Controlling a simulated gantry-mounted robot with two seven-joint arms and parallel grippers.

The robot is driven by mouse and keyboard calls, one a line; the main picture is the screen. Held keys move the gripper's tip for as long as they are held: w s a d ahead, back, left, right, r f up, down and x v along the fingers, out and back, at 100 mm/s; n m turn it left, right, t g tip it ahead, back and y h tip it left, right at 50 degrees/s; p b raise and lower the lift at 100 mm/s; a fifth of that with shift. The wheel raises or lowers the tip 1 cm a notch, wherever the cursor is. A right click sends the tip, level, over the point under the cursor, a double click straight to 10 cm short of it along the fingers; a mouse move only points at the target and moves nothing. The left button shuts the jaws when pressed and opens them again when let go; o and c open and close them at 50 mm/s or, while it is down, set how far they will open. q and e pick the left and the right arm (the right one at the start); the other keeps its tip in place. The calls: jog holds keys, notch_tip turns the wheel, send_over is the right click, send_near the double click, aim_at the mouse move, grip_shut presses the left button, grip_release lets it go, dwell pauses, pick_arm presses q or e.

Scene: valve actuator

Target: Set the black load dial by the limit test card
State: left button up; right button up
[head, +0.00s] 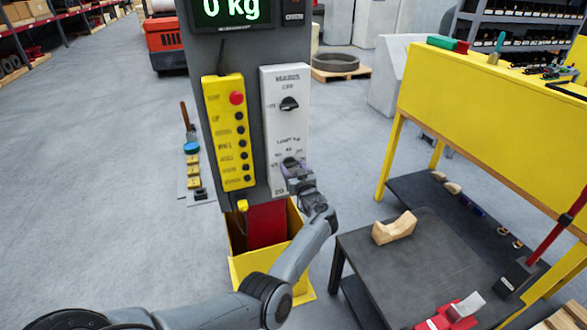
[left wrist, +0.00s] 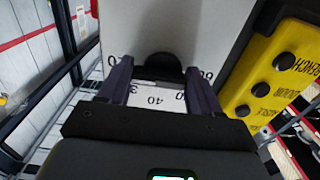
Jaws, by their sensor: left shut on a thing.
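The white control panel (head: 286,130) on the grey column carries two black dials. The upper black dial (head: 288,103) is clear of me. The lower one, the load dial, is mostly hidden by my left gripper (head: 292,166) in the head view. In the left wrist view the black load dial (left wrist: 158,68) sits between my two dark fingers, which are shut on it. Where the dial's pointer stands cannot be told. I cannot make out a limit test card. My right gripper is out of view.
A yellow button box (head: 230,130) with a red button hangs left of the panel. A display (head: 232,12) above reads 0 kg. A dark table (head: 420,262) with a tan block (head: 394,228) stands at right, before a yellow bench (head: 480,95).

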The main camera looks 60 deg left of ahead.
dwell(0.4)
pick_arm(q)
jog(key=o, duration=1.1)
jog(key=shift+c, duration=0.2)
jog(key=shift+d, duration=0.1)
jog(key=p+v, duration=0.1)
jog(key=v, duration=0.9)
jog(key=shift+d, duration=0.3)
jog(key=shift+s, duration=0.1)
